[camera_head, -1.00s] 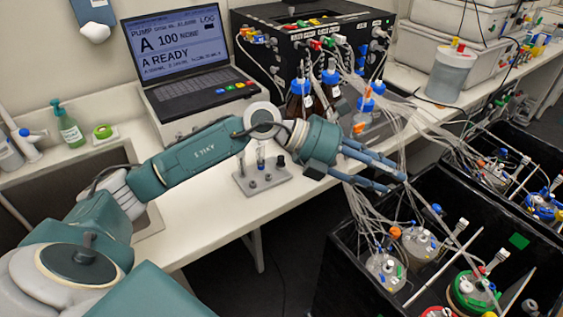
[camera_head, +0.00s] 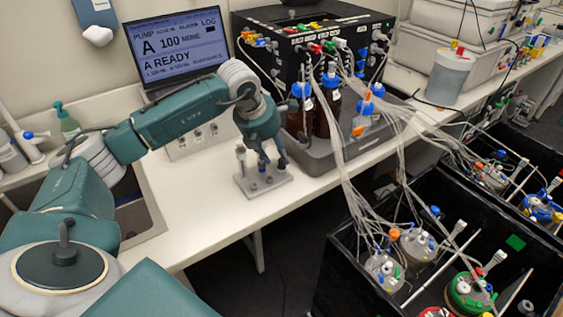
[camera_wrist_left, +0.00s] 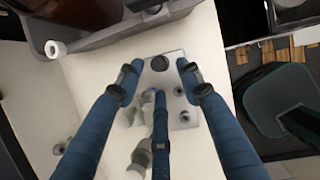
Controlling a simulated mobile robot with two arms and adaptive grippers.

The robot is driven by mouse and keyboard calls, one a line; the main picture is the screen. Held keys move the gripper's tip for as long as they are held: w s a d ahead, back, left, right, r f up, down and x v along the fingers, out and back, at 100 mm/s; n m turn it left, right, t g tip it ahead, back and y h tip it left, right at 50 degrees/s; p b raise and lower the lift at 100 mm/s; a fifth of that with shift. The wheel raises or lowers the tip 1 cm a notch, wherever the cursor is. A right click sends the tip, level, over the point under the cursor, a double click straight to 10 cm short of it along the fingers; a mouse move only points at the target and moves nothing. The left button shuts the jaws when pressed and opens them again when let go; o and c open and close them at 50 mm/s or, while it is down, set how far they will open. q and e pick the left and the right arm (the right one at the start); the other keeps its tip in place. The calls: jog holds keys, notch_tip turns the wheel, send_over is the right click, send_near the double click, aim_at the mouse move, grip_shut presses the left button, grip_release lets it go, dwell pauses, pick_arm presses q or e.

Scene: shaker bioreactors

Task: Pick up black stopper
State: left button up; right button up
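My left gripper (camera_head: 268,162) points down over the small grey holder plate (camera_head: 252,190) on the bench. In the left wrist view the left gripper (camera_wrist_left: 158,82) has its blue fingers spread and nothing between them. The black stopper (camera_wrist_left: 159,63) is a round dark top on the holder plate (camera_wrist_left: 176,61), just beyond the fingertips in that picture. In the head view the fingers hide the stopper. My right gripper is not in view.
A grey and clear fitting (camera_head: 240,158) stands upright on the holder, close to the fingers. A grey tray (camera_head: 316,160) with brown bottles (camera_head: 322,112) stands behind it to the right. Clear tubes (camera_head: 350,185) hang to the right. The bench front is clear.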

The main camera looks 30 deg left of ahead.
aim_at(281, 160)
pick_arm(q)
jog(key=p+x, duration=0.1)
jog(key=x, duration=0.2)
jog(key=shift+w+f, duration=0.2)
jog(key=shift+f, duration=0.05)
jog(key=shift+w+f, duration=0.15)
jog(key=shift+f, duration=0.1)
jog(key=c, duration=0.7)
jog(key=shift+c, duration=0.2)
jog(key=shift+r, duration=0.1)
